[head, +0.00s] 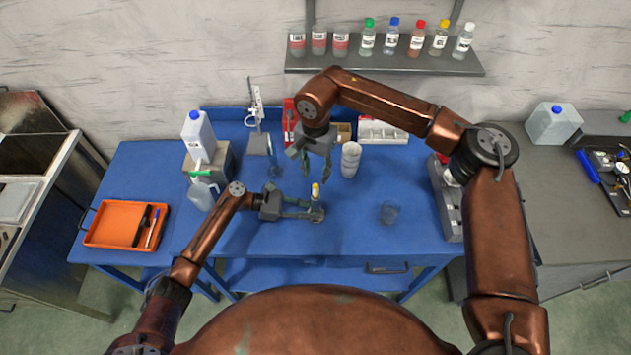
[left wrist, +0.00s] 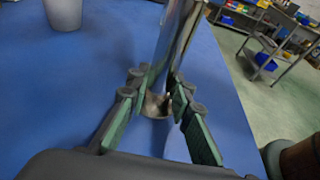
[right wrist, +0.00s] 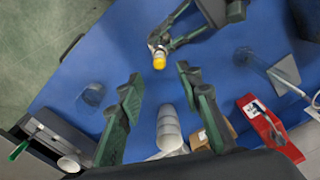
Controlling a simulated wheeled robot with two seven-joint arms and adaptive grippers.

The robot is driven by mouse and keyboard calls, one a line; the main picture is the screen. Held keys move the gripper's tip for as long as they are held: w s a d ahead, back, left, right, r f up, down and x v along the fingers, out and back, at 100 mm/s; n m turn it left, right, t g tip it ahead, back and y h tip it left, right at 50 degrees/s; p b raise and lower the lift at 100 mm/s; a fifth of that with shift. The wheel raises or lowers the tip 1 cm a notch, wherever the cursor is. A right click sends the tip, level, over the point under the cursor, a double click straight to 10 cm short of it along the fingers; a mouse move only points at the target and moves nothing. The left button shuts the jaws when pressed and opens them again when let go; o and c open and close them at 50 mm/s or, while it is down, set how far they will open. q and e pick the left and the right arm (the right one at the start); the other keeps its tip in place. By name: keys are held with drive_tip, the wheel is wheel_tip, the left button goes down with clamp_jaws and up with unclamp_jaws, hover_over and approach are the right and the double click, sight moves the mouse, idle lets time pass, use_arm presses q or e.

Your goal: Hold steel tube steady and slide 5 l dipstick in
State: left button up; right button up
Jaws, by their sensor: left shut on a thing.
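My left gripper (head: 316,213) is shut on the shiny steel tube (left wrist: 180,40). In the left wrist view its fingers (left wrist: 156,92) close around the tube's lower part. The tube looks roughly upright above the blue table. A yellow piece (head: 315,188) shows at the tube's upper end, also in the right wrist view (right wrist: 159,61). I cannot tell whether it is the head of the 5 l dipstick or part of the tube. My right gripper (head: 316,174) hangs above and behind the tube. In the right wrist view its fingers (right wrist: 160,78) are apart with nothing between them.
A stack of white cups (head: 351,160) stands right of my right gripper. A clear glass (head: 389,213) stands front right. Jugs (head: 203,194) and an orange tray (head: 103,238) are on the left. A bottle shelf (head: 400,68) hangs behind. The blue table's front middle is mostly clear.

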drive_tip(key=shift+r, duration=1.25)
use_arm(q)
drive_tip(key=o, duration=0.9)
drive_tip(key=shift+a, duration=0.1)
